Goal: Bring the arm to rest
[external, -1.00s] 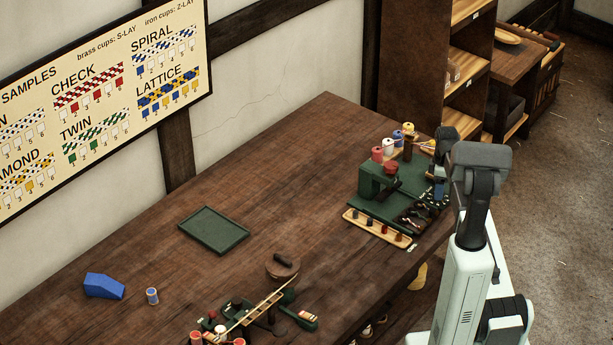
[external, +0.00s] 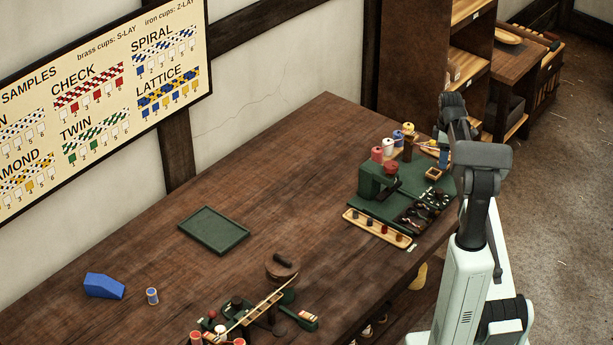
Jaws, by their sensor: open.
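My arm stands at the right of the external view, beside the bench's right edge. My gripper (external: 443,158) hangs off the dark wrist above the far right end of the green machine on the bench. It is small in the picture and partly hidden behind my own arm. It is open, and I see nothing held in it. The green machine (external: 368,183) carries red, white, blue and yellow bobbins (external: 390,147) at its back. A dark tray of small parts (external: 418,217) lies at its front right.
A wooden strip with coloured pegs (external: 376,228) lies before the machine. A green tray (external: 214,230), a blue block (external: 104,286), a small spool (external: 152,296) and a second device (external: 262,312) are on the bench. The bench's middle (external: 300,190) is clear. Shelves (external: 425,60) stand behind.

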